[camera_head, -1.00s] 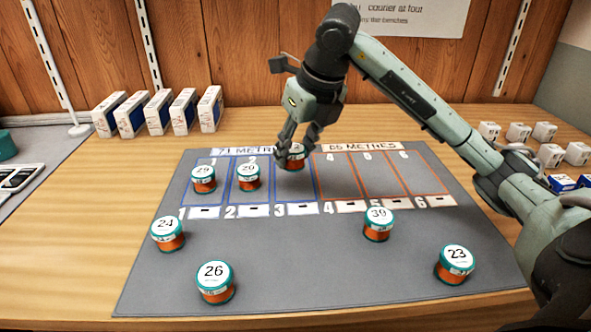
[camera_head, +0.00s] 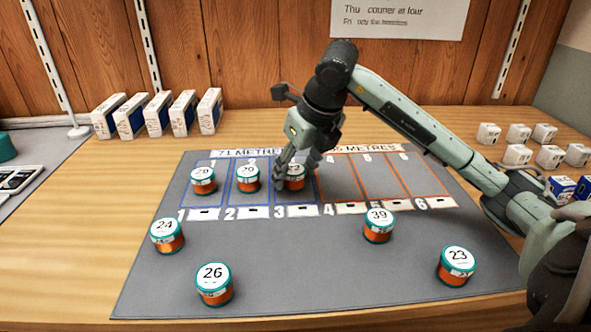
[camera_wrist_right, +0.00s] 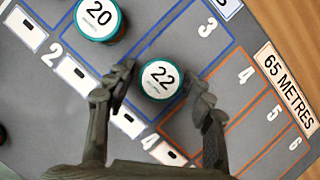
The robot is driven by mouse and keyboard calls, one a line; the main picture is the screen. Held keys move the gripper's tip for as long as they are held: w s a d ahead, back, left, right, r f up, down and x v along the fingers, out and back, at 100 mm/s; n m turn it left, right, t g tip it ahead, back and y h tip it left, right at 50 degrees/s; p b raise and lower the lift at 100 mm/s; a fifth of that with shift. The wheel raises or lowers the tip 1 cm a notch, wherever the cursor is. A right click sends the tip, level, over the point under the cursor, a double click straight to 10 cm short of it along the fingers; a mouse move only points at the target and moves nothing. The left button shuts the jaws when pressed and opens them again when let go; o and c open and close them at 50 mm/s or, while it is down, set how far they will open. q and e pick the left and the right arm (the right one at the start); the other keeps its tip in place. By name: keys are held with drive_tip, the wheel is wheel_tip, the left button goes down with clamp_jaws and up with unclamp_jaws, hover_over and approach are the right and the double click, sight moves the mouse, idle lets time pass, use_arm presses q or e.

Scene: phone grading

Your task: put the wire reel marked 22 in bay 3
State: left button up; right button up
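The wire reel marked 22 (camera_wrist_right: 161,79) has a white top and a teal rim. It stands upright inside bay 3 (camera_wrist_right: 206,27) of the grey mat. In the head view the reel (camera_head: 295,178) is partly hidden by my right gripper (camera_head: 294,170). In the wrist view the right gripper (camera_wrist_right: 162,88) has a finger on either side of the reel, with narrow gaps, so it looks open around it. My left gripper is not in view.
Reels 29 (camera_head: 203,180) and 20 (camera_head: 248,178) stand in bays 1 and 2. Reels 24 (camera_head: 167,236), 26 (camera_head: 214,285), 39 (camera_head: 379,226) and 23 (camera_head: 455,266) stand on the front mat. Bays 4 to 6 are empty.

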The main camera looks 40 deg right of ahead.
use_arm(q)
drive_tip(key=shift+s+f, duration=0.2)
use_arm(e)
drive_tip(key=shift+r, duration=0.1)
drive_tip(key=shift+r, duration=0.25)
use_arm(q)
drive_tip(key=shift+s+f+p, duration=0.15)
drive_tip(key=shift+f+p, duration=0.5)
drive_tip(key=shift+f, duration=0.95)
use_arm(e)
drive_tip(key=v, duration=1.1)
drive_tip(key=shift+s+r, duration=0.15)
drive_tip(key=shift+r, duration=0.15)
